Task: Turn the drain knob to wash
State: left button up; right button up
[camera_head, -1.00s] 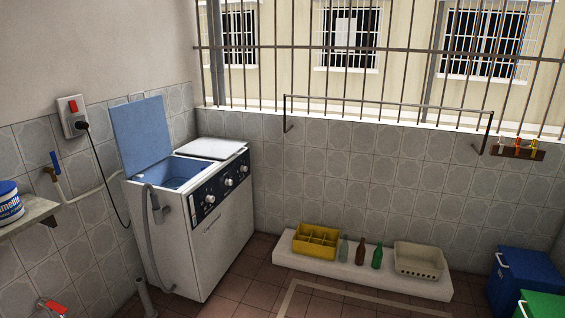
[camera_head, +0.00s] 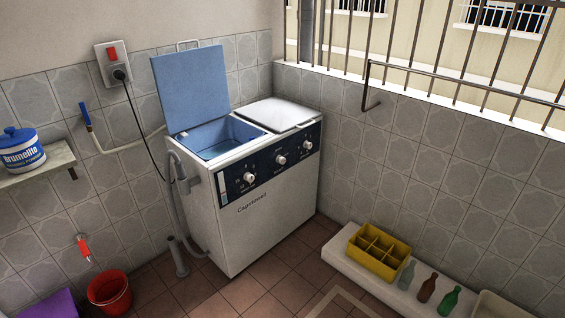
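A white twin-tub washing machine (camera_head: 265,225) stands in the corner against the tiled walls. Its blue lid (camera_head: 190,88) is raised over the open left tub, and the white right lid (camera_head: 279,114) is shut. The dark control panel (camera_head: 265,168) on its front carries a left knob (camera_head: 249,177), a middle knob (camera_head: 281,160) and a right knob (camera_head: 308,145). The lettering by the knobs is too small to read, so I cannot tell which is the drain knob or how it is set. Neither of my grippers is in view.
A grey drain hose (camera_head: 177,225) hangs at the machine's left side. A red bucket (camera_head: 109,291) stands on the floor at lower left. A low white ledge (camera_head: 352,268) at right bears a yellow crate (camera_head: 378,252) and bottles. Tiled floor before the machine is clear.

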aim_at(280, 159)
jog(key=i+j+u, duration=0.15)
jog(key=i, duration=1.05)
jog(key=l, duration=0.1)
